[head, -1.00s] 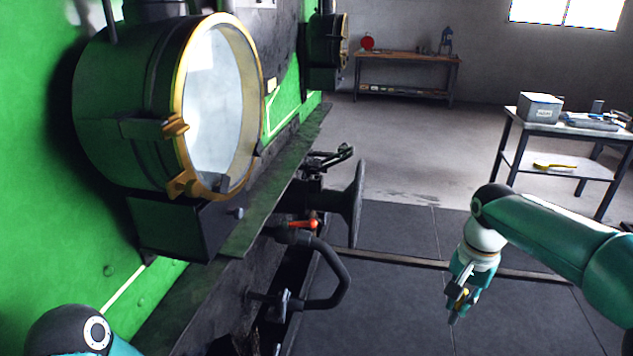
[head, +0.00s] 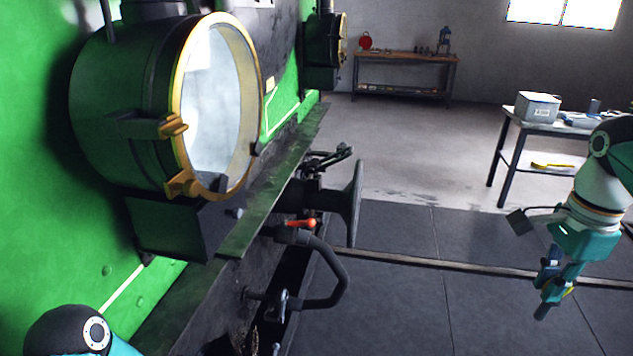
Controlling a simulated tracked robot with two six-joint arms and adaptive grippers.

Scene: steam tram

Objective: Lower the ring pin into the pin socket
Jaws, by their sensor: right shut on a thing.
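My right gripper (head: 549,300) is at the right of the head view, pointing down above the dark floor mats. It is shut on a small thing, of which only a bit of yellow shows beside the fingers. I cannot tell from this view whether that is the ring pin. The gripper is well to the right of the green tram and touches nothing else that I can see. I cannot make out the pin socket. My left gripper is out of view; only part of my left arm shows at the bottom left.
The tram's large brass-rimmed lamp (head: 215,110) is at the left. Below it, a round buffer (head: 354,204), a red-orange handle (head: 301,223) and a curved black hose (head: 338,285) stick out. A metal table (head: 548,125) stands at the right, a workbench (head: 405,60) at the back.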

